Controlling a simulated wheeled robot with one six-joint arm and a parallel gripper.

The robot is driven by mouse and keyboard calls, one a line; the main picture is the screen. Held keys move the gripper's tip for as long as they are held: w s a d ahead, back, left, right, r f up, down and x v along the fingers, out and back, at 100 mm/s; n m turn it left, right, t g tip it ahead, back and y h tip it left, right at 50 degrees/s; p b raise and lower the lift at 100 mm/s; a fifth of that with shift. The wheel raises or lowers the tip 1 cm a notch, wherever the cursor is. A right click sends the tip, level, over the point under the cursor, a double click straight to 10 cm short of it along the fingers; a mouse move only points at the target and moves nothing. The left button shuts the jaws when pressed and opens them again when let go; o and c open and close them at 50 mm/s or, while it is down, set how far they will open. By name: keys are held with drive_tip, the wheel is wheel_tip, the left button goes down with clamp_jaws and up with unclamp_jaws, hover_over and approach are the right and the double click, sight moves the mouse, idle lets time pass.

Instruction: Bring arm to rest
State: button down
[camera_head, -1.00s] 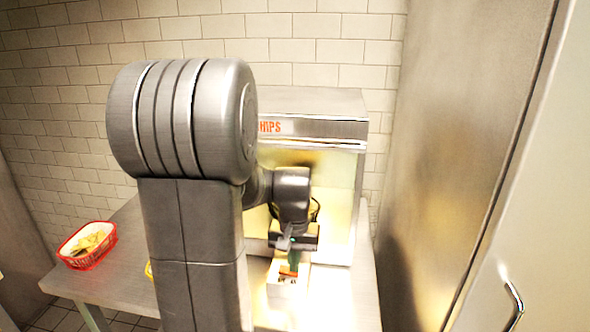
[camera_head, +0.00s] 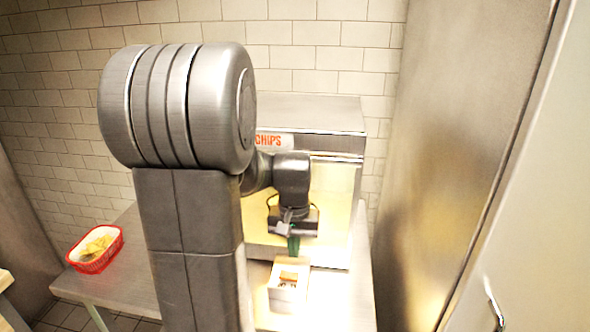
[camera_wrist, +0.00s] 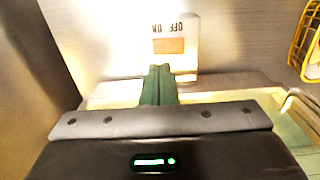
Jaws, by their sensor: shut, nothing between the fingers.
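My gripper (camera_head: 294,247) is shut and empty, its green fingers together and pointing down. It is just above and behind a small white switch box (camera_head: 287,296) with an orange-brown rocker on top. In the wrist view the shut fingertips (camera_wrist: 160,70) are close to the box, whose orange rocker (camera_wrist: 169,46) is marked OFF and ON. I cannot tell which way the rocker is set. My arm's large grey links fill the middle left of the head view and hide part of the counter.
A steel cabinet lettered CHIPS (camera_head: 315,115) with a lit front stands behind my gripper. A red basket of chips (camera_head: 95,249) is on the steel counter (camera_head: 125,285) at left. A yellow wire basket (camera_wrist: 305,45) shows in the wrist view. A tall metal panel (camera_head: 455,150) bounds the right.

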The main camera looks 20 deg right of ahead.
sight(294, 276)
idle(0.4)
wheel_tip(294, 276, down, 7)
drive_tip(key=b, duration=0.6)
drive_tip(key=shift+r, duration=0.15)
drive_tip(key=shift+r, duration=0.1)
